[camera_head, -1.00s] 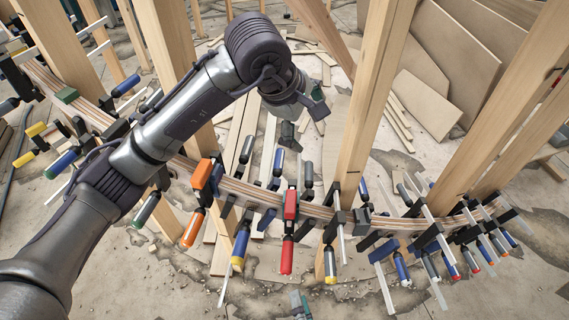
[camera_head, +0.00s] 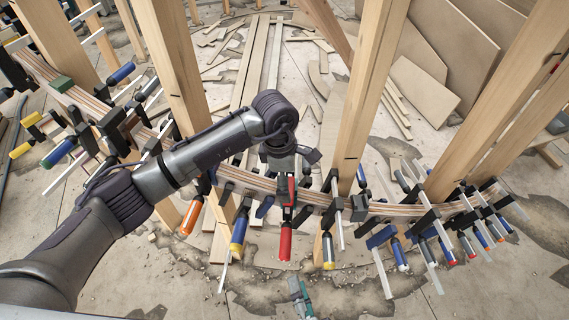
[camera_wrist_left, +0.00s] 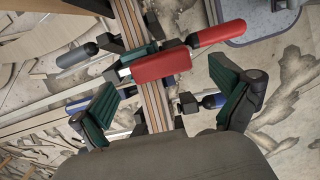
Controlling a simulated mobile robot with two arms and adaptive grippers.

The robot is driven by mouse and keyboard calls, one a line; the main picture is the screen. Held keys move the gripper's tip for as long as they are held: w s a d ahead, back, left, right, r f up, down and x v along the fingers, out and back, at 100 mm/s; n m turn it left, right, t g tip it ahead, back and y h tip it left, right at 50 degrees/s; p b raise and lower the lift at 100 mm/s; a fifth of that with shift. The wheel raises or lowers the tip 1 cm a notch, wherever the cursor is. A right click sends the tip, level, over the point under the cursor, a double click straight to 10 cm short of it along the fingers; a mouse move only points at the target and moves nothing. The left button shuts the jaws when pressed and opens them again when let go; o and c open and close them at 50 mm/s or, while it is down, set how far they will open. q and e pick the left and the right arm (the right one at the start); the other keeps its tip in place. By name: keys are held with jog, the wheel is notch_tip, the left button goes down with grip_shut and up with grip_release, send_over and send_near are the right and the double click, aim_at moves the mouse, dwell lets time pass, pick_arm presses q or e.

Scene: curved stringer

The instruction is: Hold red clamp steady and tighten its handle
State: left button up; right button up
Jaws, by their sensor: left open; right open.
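The red clamp (camera_head: 285,240) sits on the curved wooden stringer (camera_head: 378,209), its red handle hanging down toward me. In the left wrist view, its red block (camera_wrist_left: 162,66) lies across the laminated strips and the red handle (camera_wrist_left: 217,34) points up and right. My left gripper (camera_wrist_left: 165,80) is open, with its green-padded fingers on either side of the clamp and apart from it. In the head view, the wrist hides part of the clamp's upper end. My right gripper (camera_head: 300,296) is open at the bottom edge, below the red handle and clear of it.
An orange clamp (camera_head: 192,216) and a blue-and-yellow clamp (camera_head: 239,236) are close on the left. A yellow-tipped clamp (camera_head: 328,250) is close on the right. Upright wooden posts (camera_head: 366,95) stand behind the stringer. The floor in front is mostly bare.

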pick_arm(q)
jog(key=shift+d+f, duration=0.15)
jog(key=shift+f, duration=0.85)
jog(key=shift+d+f, duration=0.1)
jog(key=shift+f, duration=0.85)
jog(key=shift+c, duration=0.3)
